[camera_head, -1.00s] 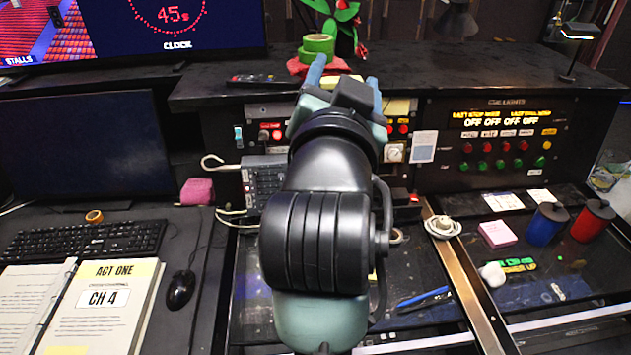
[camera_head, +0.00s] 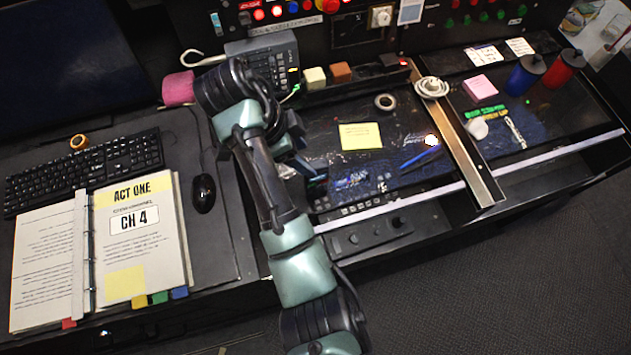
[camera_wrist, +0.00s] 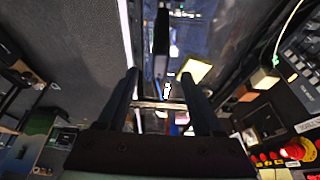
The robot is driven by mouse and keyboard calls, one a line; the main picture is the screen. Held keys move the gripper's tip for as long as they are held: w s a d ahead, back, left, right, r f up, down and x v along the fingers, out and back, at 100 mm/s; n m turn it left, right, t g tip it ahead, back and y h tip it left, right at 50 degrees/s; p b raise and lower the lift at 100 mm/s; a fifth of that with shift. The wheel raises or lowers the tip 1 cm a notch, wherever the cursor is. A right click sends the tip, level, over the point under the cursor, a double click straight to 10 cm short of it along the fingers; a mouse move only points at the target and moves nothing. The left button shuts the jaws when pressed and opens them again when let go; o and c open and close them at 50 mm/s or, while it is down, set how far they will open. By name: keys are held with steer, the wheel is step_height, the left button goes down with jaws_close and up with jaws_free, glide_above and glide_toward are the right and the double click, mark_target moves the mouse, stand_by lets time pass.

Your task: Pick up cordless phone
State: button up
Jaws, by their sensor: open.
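A dark upright, narrow object (camera_head: 318,187), probably the cordless phone, stands near the left end of the black desk panel in the head view. In the wrist view it seems to be the dark elongated shape (camera_wrist: 162,42) beyond the fingertips, roughly centred between them. Its details are too small and dark to be sure. My gripper (camera_head: 303,163) is close behind and above it in the head view, partly hidden by my wrist. In the wrist view my gripper (camera_wrist: 160,76) has its two fingers wide apart with nothing held between them.
A yellow note (camera_head: 360,136), a tape roll (camera_head: 385,102) and a blue pen (camera_head: 420,158) lie on the panel. A grey keypad unit (camera_head: 272,68) stands behind. An open binder (camera_head: 135,235) and a mouse (camera_head: 204,193) are left. A metal strip (camera_head: 462,150) crosses the desk right.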

mark_target(313, 165)
steer(key=shift+w+d+f+p, duration=0.15)
steer(key=shift+d+f+p, duration=0.1)
steer(key=shift+f+p, duration=0.4)
steer(key=shift+p+x, duration=1.1)
steer(key=shift+x, duration=2.1)
steer(key=shift+a, duration=0.1)
jaws_close()
